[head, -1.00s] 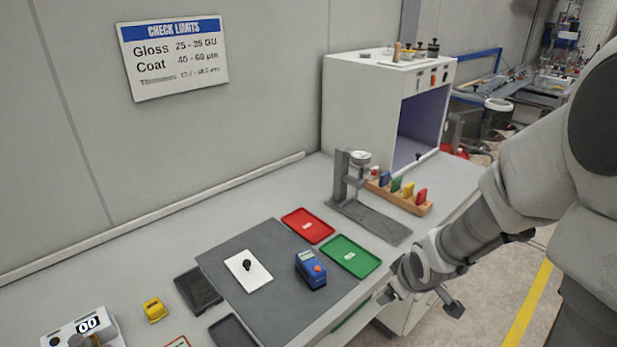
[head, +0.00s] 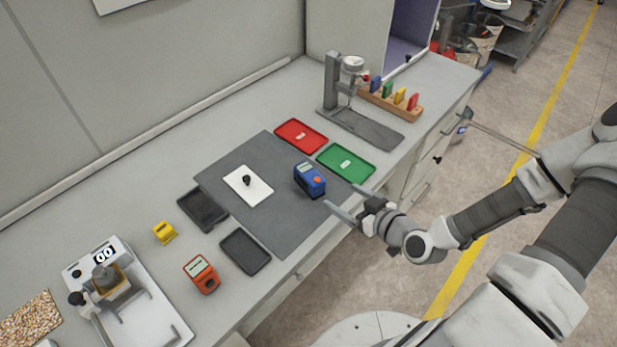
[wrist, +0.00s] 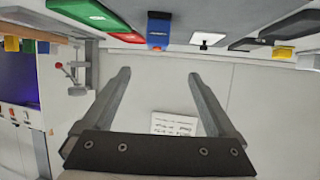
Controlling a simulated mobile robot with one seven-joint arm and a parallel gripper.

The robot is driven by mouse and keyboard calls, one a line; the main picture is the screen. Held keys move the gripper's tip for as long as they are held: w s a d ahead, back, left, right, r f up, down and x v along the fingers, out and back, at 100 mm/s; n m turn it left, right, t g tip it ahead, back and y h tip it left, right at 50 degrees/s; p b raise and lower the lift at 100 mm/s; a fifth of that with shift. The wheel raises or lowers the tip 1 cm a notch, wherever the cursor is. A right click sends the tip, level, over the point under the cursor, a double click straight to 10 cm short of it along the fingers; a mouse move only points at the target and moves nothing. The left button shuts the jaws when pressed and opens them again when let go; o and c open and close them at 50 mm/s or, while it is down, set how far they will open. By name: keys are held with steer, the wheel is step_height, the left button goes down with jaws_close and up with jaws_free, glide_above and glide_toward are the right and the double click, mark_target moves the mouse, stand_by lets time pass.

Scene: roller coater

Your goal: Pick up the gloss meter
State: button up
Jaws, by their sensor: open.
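A blue block-shaped device (head: 309,180) with a small display and an orange-red button stands on the dark grey mat (head: 280,225), near the mat's right edge. It looks like the gloss meter, though I cannot read its label. My gripper (head: 343,197) is open and empty at the bench's front edge, just right of and below the blue device in the head view. Its two fingers point towards the device without touching it. In the wrist view, which is upside down, the blue device (wrist: 159,28) lies beyond the open fingertips (wrist: 158,75), roughly centred between them.
A green tray (head: 345,163) and a red tray (head: 301,136) lie behind the device. A white plate with a black knob (head: 248,186) is left of it. An orange handheld device (head: 201,273) and dark trays (head: 245,251) lie nearer. A stand (head: 334,85) is at the back.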

mark_target(310, 173)
steer(key=b+x, duration=0.2)
steer(key=b, duration=0.2)
steer(key=b+x, duration=0.2)
steer(key=b, duration=0.2)
steer(key=b+x, duration=0.2)
steer(key=b, duration=0.2)
steer(key=shift+w+f+b, duration=0.15)
steer(key=shift+f+b, duration=0.2)
steer(key=shift+b, duration=0.05)
steer(key=shift+w+a+f+b, duration=0.1)
steer(key=shift+w+a+b, duration=0.2)
steer(key=shift+b, duration=0.55)
steer(key=x, duration=0.4)
steer(key=shift+w+a, duration=0.1)
steer(key=shift+w+d+r+b+x, duration=0.1)
steer(key=shift+x, duration=0.8)
steer(key=shift+w+d+r+b+x, duration=0.1)
steer(key=shift+b+x, duration=0.05)
steer(key=shift+x, duration=0.75)
steer(key=shift+w+d+r+b+x, duration=0.1)
steer(key=shift+x, duration=0.8)
jaws_close()
